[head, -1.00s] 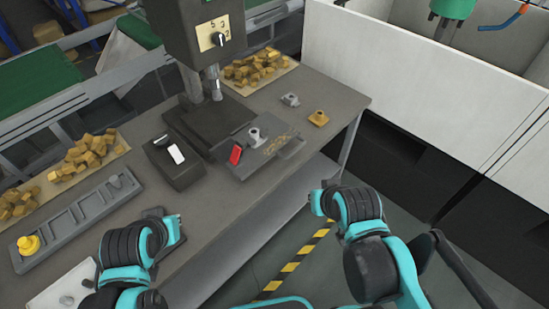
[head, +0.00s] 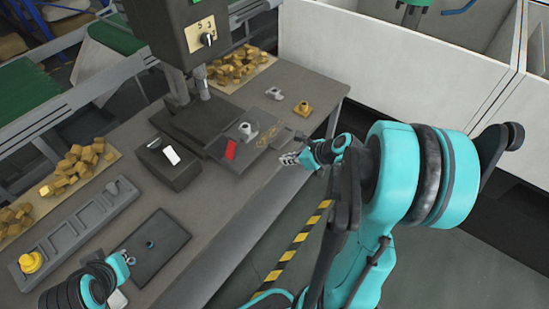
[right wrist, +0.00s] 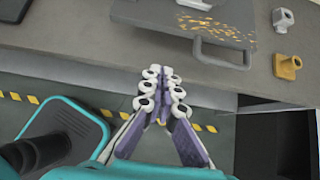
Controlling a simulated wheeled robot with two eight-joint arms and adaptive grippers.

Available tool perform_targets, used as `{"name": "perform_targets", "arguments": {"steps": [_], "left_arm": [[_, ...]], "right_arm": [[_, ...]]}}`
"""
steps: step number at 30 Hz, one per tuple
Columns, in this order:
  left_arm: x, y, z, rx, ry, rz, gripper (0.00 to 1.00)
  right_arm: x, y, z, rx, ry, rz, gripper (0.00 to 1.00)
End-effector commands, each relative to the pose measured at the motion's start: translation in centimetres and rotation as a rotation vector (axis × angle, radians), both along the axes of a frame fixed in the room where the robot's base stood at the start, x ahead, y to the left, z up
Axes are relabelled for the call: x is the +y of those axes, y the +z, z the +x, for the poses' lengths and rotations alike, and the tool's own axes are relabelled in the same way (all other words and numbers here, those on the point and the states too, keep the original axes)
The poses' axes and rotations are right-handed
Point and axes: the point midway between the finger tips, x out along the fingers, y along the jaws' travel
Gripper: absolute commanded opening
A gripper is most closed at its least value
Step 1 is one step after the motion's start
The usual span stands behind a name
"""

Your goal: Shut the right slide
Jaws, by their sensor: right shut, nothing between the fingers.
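The right slide is a dark grey plate (head: 243,162) with worn yellow marks, drawn out to the right of the press base. A grey fitting (head: 247,131) and a red clamp lever (head: 230,150) are on it. Its bar handle (right wrist: 222,58) and part of the plate (right wrist: 150,12) show in the right wrist view. My right gripper (head: 290,158) is shut and empty, just off the handle end at the table's front edge. In the right wrist view its fingers (right wrist: 163,74) are together, left of the handle and apart from it. My left gripper (head: 128,260) is low at left, its fingers unclear.
The press (head: 182,35) stands behind the slide. A switch box (head: 165,163) sits left of it. A grey fitting (head: 274,93) and a brass one (head: 302,108) stand right of the slide. A dark plate (head: 155,245) and a grey tray (head: 75,232) lie at left.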

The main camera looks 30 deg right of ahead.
Motion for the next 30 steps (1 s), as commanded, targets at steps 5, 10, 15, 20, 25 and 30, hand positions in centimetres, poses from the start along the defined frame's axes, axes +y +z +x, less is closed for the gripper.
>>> {"name": "perform_targets", "arguments": {"steps": [5,10,15,20,25,30], "left_arm": [[0.0,-1.7,0.0,0.000,0.000,0.000,0.00],[0.0,-2.9,0.0,0.000,0.000,0.000,0.00],[0.0,-3.4,0.0,0.000,0.000,0.000,0.00],[0.0,-3.6,0.0,0.000,0.000,0.000,0.00],[0.0,-3.7,0.0,0.000,0.000,0.000,0.00],[0.0,-3.7,0.0,0.000,0.000,0.000,0.00]], "right_arm": [[1.1,-3.0,2.5,0.000,0.008,-0.002,0.00],[2.1,-5.6,4.9,0.001,0.007,-0.003,0.00],[3.1,-6.1,7.2,-0.001,0.007,-0.004,0.00],[3.7,-6.0,8.7,0.000,0.006,-0.005,0.00],[3.8,-5.9,9.2,0.000,0.004,-0.005,0.00],[3.8,-5.9,9.2,0.000,0.004,-0.004,0.00]]}}
